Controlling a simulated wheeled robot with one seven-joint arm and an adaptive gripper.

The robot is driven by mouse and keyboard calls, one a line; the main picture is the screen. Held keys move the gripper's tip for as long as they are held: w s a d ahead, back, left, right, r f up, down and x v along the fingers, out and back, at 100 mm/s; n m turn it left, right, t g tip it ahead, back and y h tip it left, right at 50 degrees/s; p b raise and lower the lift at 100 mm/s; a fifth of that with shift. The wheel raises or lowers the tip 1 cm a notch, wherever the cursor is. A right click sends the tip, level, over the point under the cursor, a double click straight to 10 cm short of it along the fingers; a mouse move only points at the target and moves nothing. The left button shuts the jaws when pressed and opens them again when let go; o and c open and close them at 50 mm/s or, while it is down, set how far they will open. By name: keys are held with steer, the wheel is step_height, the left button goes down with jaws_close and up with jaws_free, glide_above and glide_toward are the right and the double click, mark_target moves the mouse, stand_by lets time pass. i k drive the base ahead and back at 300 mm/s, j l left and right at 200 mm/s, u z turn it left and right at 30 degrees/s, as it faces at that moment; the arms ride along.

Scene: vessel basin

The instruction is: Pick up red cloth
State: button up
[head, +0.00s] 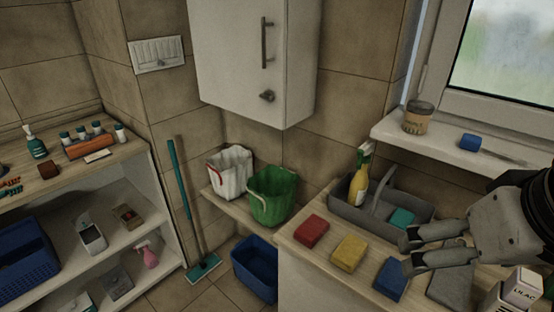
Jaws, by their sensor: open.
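The red cloth (311,231) is a small folded block lying flat on the wooden counter (330,268), near its left edge, in the head view. A yellow cloth (349,253) and a blue cloth (390,279) lie in a row to its right. My gripper (406,256) comes in from the right with its two fingers apart and nothing between them. It is over the counter near the blue cloth, to the right of the red cloth and apart from it. The fingers partly cover the counter behind the blue cloth.
A grey caddy (347,209) with a yellow spray bottle (357,186) stands behind the cloths. A grey cloth (452,287) and a white carton (520,287) are at the right. A green bucket (272,197) stands on a shelf to the left. A white cabinet (250,60) hangs above.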

mark_target(310, 231)
steer(key=u, duration=0.3)
steer(key=z, duration=2.9)
steer(key=u, duration=2.6)
steer(key=j+u, duration=0.25)
steer(key=j+z, duration=0.25)
steer(key=j, duration=0.15)
